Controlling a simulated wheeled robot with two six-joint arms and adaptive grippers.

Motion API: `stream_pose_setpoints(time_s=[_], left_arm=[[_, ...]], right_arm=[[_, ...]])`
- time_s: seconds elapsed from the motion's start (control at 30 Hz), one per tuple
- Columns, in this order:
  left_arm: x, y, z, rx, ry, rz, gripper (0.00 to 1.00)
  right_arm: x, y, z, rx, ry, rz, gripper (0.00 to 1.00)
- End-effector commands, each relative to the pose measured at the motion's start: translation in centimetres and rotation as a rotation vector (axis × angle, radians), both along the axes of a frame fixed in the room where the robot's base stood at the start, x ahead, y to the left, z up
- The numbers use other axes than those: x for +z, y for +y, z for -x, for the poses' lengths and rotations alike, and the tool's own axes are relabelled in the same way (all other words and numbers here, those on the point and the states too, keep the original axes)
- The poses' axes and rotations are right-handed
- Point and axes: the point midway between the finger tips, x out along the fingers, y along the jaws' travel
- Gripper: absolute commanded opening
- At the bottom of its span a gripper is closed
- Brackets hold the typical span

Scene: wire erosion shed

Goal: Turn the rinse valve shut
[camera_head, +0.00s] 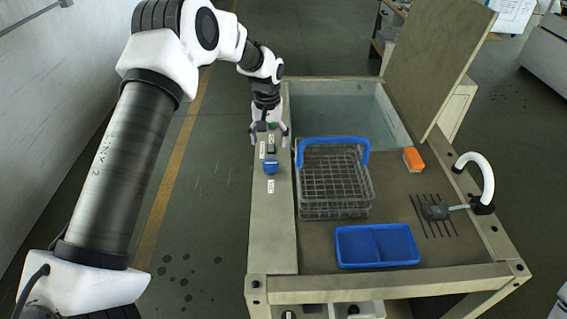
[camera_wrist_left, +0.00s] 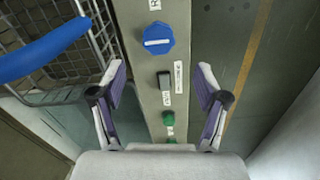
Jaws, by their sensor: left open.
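The rinse valve is a blue round knob (camera_head: 270,167) on the light left rail of the bench. In the left wrist view the blue knob (camera_wrist_left: 158,40) shows a white line running across its face, crosswise to the rail. A partly cut-off label stands beyond it. My left gripper (camera_head: 269,138) is open and empty above the rail, farther back than the knob. In the left wrist view the open fingers (camera_wrist_left: 160,78) spread to either side of the rail, and the knob lies ahead of them, untouched. My right gripper is not in view.
A black switch (camera_wrist_left: 164,84) and green buttons (camera_wrist_left: 168,118) share the rail. A wire basket (camera_head: 335,185) with a blue handle stands close right of the knob. A blue tray (camera_head: 376,246), an orange block (camera_head: 413,159) and a white curved spout (camera_head: 482,172) are farther right. Floor left of the rail is clear.

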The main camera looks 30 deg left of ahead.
Motion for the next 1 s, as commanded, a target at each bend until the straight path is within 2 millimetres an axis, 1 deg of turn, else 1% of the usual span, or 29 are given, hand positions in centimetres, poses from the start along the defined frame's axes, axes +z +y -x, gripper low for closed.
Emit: stream_pose_setpoints(time_s=[0.03,0.1,0.17,0.27,0.5,0.6,0.7,0.87,0.9,0.97,1.0], left_arm=[[-1.0,0.0,0.0,0.0,0.0,0.0,0.74],[-1.4,0.0,0.0,0.0,0.0,0.0,0.74],[-1.6,0.0,0.0,0.0,0.002,0.001,0.74],[-2.6,0.0,0.1,0.0,0.003,0.0,0.74],[-7.2,0.0,0.2,0.0,0.004,0.0,0.74],[-8.4,0.0,0.1,0.0,0.002,0.0,0.74],[-8.9,0.0,0.1,0.0,0.0,0.0,0.74],[-9.0,0.0,0.1,0.0,0.0,0.0,0.74],[-9.0,0.0,0.1,0.0,0.0,0.0,0.67],[-9.0,0.0,0.1,0.0,0.0,0.0,0.46],[-9.0,0.0,0.1,0.0,0.0,0.0,0.32]], right_arm=[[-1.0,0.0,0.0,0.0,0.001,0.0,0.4],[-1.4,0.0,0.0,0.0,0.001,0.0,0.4],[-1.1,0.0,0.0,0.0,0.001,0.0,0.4],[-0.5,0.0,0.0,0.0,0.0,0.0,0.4],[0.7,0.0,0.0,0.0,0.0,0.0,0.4],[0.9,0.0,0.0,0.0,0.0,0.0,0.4],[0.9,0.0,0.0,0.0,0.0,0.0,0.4],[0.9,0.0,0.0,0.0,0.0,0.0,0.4],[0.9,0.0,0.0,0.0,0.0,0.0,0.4],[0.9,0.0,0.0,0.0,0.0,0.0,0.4],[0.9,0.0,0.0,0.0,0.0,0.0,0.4]])
